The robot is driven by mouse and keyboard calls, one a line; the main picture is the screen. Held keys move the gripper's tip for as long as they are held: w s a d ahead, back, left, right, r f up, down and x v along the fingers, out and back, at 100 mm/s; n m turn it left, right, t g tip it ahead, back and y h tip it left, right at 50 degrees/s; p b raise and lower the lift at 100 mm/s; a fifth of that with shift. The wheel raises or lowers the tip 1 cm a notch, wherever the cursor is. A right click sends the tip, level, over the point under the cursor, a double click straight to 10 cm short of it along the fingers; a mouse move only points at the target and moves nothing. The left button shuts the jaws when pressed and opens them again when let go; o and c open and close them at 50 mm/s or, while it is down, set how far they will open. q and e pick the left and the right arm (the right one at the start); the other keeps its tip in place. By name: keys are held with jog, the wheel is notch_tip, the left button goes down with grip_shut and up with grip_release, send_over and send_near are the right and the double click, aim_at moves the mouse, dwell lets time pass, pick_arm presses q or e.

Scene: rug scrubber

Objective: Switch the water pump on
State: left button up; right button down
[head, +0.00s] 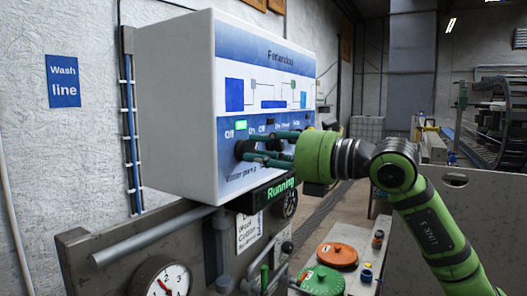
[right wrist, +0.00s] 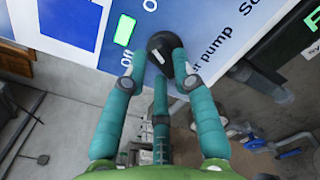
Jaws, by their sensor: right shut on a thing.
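The black pump knob (head: 243,150) sits on the blue lower band of the white control panel (head: 262,90), above a label that reads as water pump. It also shows in the right wrist view (right wrist: 163,42), with "Off" printed at its left. My right gripper (head: 262,149) has its teal fingers around this knob and is shut on it. In the right wrist view its fingers (right wrist: 160,78) stand on both sides of the knob and below it. A green lamp (head: 242,125) is lit above the knob. My left gripper is in neither view.
A display reading "Running" (head: 280,190) hangs under the panel. Below are a pressure gauge (head: 162,282), pipes, an orange round lid (head: 337,256) and a green one (head: 321,281). A "Wash line" sign (head: 63,81) is on the wall.

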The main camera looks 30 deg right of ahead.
jog(key=c, duration=1)
grip_release()
jog(key=v, duration=1.2)
